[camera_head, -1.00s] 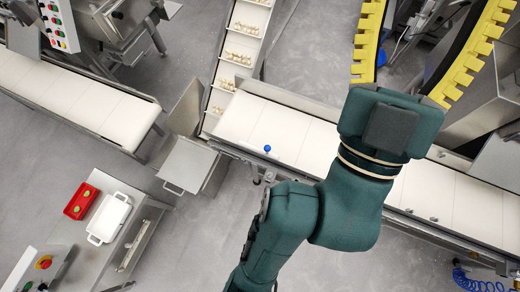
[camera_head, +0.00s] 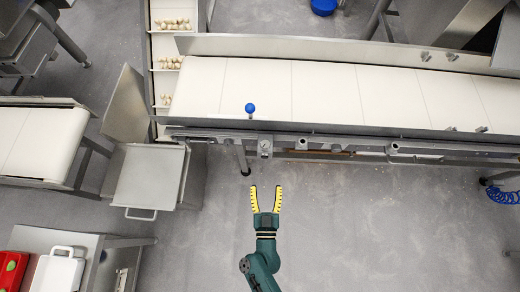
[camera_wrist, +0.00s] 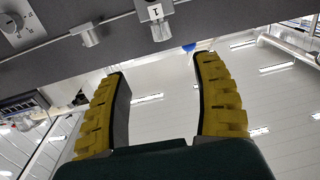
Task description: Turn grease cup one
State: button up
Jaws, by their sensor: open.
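A small grey cylindrical fitting (camera_wrist: 161,30) sits under a white label marked 1 (camera_wrist: 154,12) on the conveyor's side rail in the wrist view; I take it as grease cup one. In the head view the labelled fitting (camera_head: 265,147) is on the conveyor's front edge. My gripper (camera_head: 265,191) is in front of that edge, below the fitting in the picture, its yellow-padded fingers spread and empty. In the wrist view my gripper (camera_wrist: 160,66) points toward the fitting, which lies just beyond and roughly between the fingertips, apart from them.
A second grey fitting (camera_wrist: 90,37) and a dial (camera_wrist: 12,22) are left of it in the wrist view. A blue ball knob (camera_head: 250,108) stands above the rail by the white conveyor belt (camera_head: 325,90). A hinged steel tray (camera_head: 147,175) is at left. Floor around my arm is clear.

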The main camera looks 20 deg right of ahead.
aim_at(265, 149)
jog(key=b+x, duration=0.5)
jog(key=x, duration=1.1)
jog(key=shift+w+r, duration=0.1)
jog(key=shift+w, duration=0.25)
jog(key=c, duration=1.2)
jog(key=shift+r, duration=0.1)
jog(key=shift+m+h+p, duration=0.3)
jog(key=shift+h, duration=0.1)
